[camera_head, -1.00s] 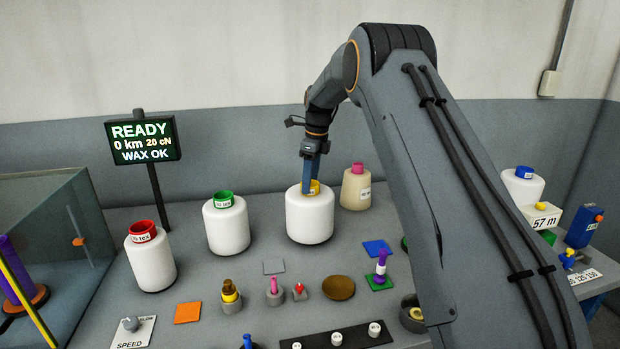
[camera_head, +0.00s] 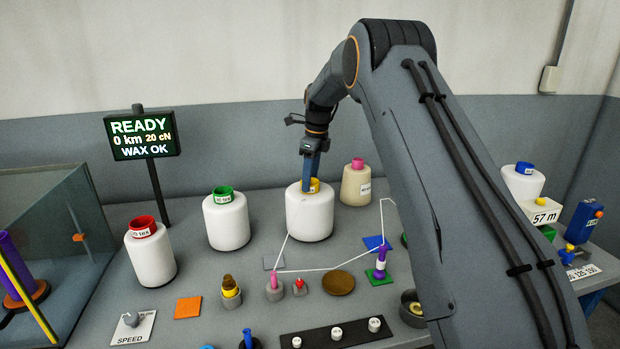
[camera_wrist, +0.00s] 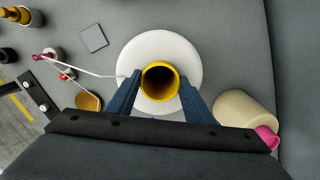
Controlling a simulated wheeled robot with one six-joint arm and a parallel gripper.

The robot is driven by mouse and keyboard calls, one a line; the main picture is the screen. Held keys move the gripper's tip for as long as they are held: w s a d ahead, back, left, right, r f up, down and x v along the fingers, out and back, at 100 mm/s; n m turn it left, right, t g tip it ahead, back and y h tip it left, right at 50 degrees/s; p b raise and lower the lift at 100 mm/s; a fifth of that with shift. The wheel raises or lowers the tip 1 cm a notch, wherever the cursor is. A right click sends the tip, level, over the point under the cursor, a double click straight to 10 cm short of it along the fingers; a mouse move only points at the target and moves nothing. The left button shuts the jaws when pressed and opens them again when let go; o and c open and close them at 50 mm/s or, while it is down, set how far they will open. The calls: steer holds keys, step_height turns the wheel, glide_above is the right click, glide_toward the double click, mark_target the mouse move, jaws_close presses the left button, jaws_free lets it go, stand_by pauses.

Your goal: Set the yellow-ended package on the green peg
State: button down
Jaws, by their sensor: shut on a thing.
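The yellow-ended package (camera_head: 309,220) is a white bobbin with a yellow tube end, upright at the middle back of the table. My gripper (camera_head: 311,184) points down and is shut on its yellow tube. In the wrist view my fingers (camera_wrist: 160,92) press both sides of the yellow rim (camera_wrist: 160,64), above the white yarn body (camera_wrist: 150,42). The package appears to stand on the table. I cannot clearly make out a green peg; a green square (camera_head: 381,279) bears a purple spindle, and another green piece (camera_head: 404,241) is mostly hidden by my arm.
Red-ended (camera_head: 150,258) and green-ended (camera_head: 227,224) bobbins stand left; a pink-ended cone (camera_head: 356,186) stands close behind right. A white yarn (camera_head: 310,270) runs from the package past the pink peg (camera_head: 274,288) and purple spindle. Small items crowd the front.

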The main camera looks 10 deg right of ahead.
steer(key=c, duration=0.8)
jaws_free()
step_height(320, 180, up, 8)
steer(key=b, duration=0.2)
steer(key=shift+s+d+f, duration=0.15)
steer(key=shift+s+d, duration=0.1)
steer(key=shift+d, duration=0.15)
